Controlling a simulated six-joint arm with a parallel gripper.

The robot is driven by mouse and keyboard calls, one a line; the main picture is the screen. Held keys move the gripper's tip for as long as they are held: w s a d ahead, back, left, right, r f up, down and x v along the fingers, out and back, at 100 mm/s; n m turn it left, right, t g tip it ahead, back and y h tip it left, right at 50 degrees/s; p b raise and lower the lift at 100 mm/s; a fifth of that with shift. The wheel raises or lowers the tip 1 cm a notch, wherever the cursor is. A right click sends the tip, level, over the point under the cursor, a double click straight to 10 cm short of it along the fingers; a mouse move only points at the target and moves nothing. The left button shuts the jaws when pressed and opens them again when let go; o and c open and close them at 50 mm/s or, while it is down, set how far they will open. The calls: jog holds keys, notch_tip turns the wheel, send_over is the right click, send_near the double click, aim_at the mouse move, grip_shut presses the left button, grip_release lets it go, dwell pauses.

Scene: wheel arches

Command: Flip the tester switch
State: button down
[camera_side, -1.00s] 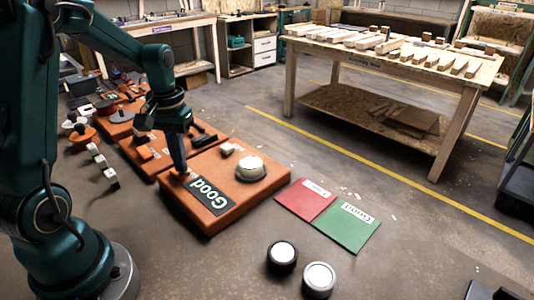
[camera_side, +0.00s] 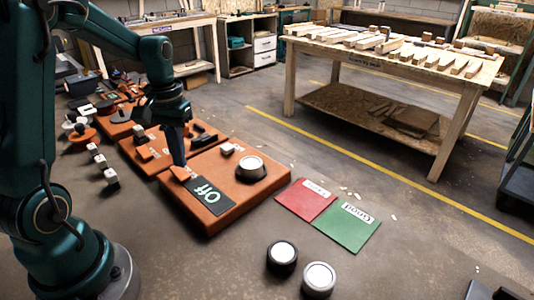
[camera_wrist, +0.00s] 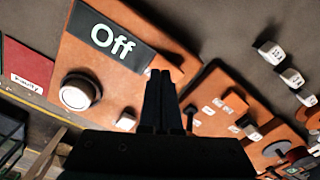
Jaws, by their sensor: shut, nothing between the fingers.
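The tester is an orange board (camera_side: 222,206) with a black display (camera_side: 208,194) reading "Off". The same display (camera_wrist: 113,38) reads "Off" in the wrist view. A round, white-topped piece (camera_side: 251,166) with a dark rim sits on the board; it also shows in the wrist view (camera_wrist: 78,93). My gripper (camera_side: 181,165) is shut and empty, pointing down at the board's near-left corner beside the display. A small orange part, likely the switch (camera_side: 181,174), is just under its tips and partly hidden. I cannot tell whether they touch. The wrist view shows the shut fingers (camera_wrist: 160,75) beside the display.
Red (camera_side: 306,198) and green (camera_side: 346,226) mats lie right of the tester. Two round white-topped pieces (camera_side: 282,254) (camera_side: 319,277) stand on the floor in front. More orange boards (camera_side: 160,151) with small parts lie behind, with small white-topped blocks (camera_side: 111,175) to their left. A wooden table (camera_side: 400,62) stands beyond.

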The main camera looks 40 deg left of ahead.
aim_at(184, 175)
notch_tip(184, 175, up, 5)
jog(key=shift+f, duration=0.1)
dwell(0.5)
jog(key=shift+d, duration=0.1)
